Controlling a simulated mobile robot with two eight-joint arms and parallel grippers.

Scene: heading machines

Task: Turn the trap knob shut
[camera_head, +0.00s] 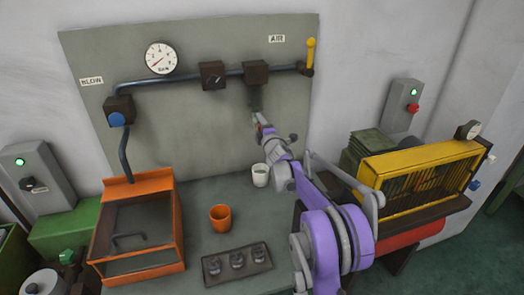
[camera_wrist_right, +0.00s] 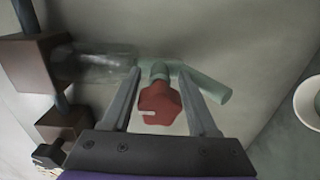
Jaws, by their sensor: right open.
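The trap knob (camera_wrist_right: 158,105) is a red, lobed knob with a short pale mark on its left side in the right wrist view. It sits on a green fitting (camera_wrist_right: 207,84) below the clear trap bowl (camera_wrist_right: 100,68). My right gripper (camera_wrist_right: 160,75) is open, with one finger on each side of the knob and visible gaps between. In the head view, my right gripper (camera_head: 260,124) is at the panel, just under the dark block (camera_head: 256,72) on the pipe; it mostly hides the knob there. My left gripper is not in view.
A white cup (camera_head: 260,175) stands on the bench below my right gripper. An orange cup (camera_head: 220,218), a dark tray of small parts (camera_head: 212,272) and an orange-framed box (camera_head: 178,225) are nearer or left. A yellow-guarded machine (camera_head: 405,160) stands right of my arm.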

